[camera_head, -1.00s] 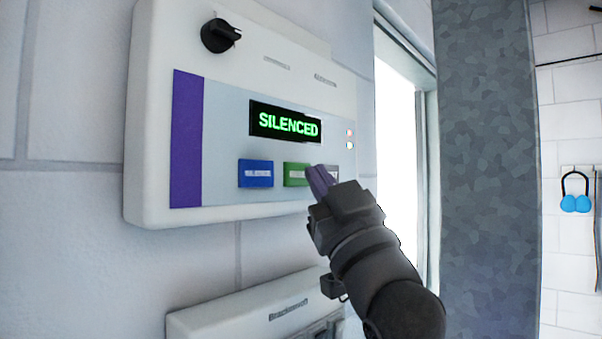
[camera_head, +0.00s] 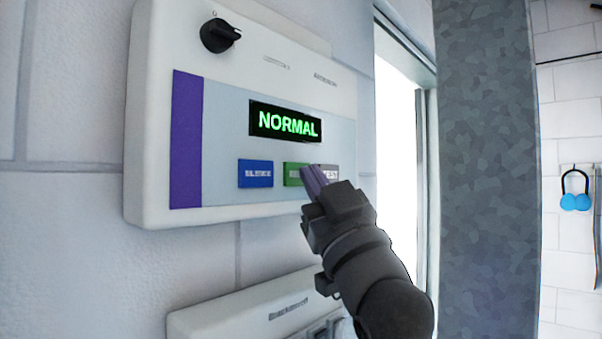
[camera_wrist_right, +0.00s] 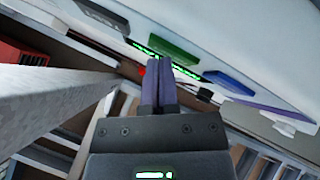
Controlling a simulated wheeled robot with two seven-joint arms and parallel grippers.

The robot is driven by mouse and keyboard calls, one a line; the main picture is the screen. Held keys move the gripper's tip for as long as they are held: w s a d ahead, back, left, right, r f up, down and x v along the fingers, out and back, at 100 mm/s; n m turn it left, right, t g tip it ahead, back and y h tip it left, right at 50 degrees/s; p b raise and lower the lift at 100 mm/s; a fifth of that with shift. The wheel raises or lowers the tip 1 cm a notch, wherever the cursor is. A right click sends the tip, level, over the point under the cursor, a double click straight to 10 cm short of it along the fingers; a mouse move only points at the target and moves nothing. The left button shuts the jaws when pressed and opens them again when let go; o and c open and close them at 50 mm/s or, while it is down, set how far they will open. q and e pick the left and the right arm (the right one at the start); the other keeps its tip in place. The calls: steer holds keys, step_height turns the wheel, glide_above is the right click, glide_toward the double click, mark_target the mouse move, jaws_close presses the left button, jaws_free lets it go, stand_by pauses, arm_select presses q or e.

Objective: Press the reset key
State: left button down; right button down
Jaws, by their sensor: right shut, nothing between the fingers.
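The white alarm panel (camera_head: 145,120) is on the wall, and its display (camera_head: 285,122) reads NORMAL in green. Below the display are a blue key (camera_head: 256,173), a green key (camera_head: 293,174) and a grey key (camera_head: 331,171) marked TEST. The green key's label is mostly hidden by my fingers. My right gripper (camera_head: 312,178) is shut and empty, its purple fingertips at the right part of the green key. In the right wrist view, the fingertips (camera_wrist_right: 158,62) are just below the green key (camera_wrist_right: 172,51); I cannot tell if they touch. My left gripper is not in view.
A black rotary knob (camera_head: 219,35) is at the panel's upper left. A second white box (camera_head: 240,310) is on the wall below.

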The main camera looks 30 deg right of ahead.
steer(key=shift+s+d, duration=0.25)
steer(key=shift+s, duration=0.25)
steer(key=s, duration=0.1)
steer(key=s+d, duration=0.1)
steer(key=s, duration=0.1)
steer(key=s+d, duration=0.1)
steer(key=s, duration=0.1)
steer(key=shift+s+d+b, duration=0.1)
steer(key=shift+s+b, duration=0.15)
steer(key=shift+b, duration=0.15)
